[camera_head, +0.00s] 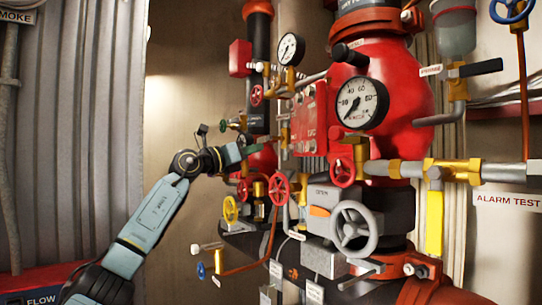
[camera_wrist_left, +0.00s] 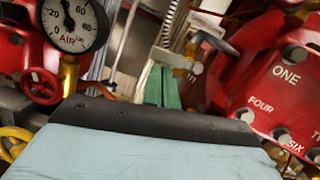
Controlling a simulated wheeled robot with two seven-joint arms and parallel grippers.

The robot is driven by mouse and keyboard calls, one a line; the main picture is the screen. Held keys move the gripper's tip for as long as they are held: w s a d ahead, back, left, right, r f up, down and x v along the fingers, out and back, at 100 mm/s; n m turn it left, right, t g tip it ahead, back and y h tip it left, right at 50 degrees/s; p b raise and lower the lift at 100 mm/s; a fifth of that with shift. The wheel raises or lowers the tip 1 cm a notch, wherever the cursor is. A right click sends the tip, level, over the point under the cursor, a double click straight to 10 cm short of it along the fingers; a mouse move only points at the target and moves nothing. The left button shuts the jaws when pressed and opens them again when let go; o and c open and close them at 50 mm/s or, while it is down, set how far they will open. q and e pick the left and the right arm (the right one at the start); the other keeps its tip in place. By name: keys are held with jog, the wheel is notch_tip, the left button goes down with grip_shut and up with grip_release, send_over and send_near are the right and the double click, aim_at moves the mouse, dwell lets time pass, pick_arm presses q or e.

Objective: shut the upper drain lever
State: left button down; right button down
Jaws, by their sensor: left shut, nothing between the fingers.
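A black-handled lever (camera_head: 480,67) on a brass valve sits at the upper right in the head view, below a grey cup; its handle points right, roughly level. A yellow lever (camera_head: 435,222) hangs straight down lower right. The small labels are too blurred to tell which is the upper drain lever. My left gripper (camera_head: 246,150) is at the left side of the red pipework, far left of both levers. Its green fingers show in the left wrist view (camera_wrist_left: 163,88), shut and empty, near a small brass fitting (camera_wrist_left: 178,62). I cannot tell whether they touch it.
A large gauge (camera_head: 361,103), red handwheels (camera_head: 279,188) and a grey handwheel (camera_head: 355,229) crowd the middle. A red cover plate (camera_wrist_left: 280,85) is right of my fingers in the wrist view. An air gauge (camera_wrist_left: 74,22) is left. Open room lies before the corrugated wall (camera_head: 85,120).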

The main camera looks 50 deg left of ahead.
pick_arm(q)
jog(key=shift+w+r, duration=0.1)
pick_arm(e)
jog(key=shift+w+r, duration=0.15)
jog(key=shift+r, duration=0.15)
dwell(0.4)
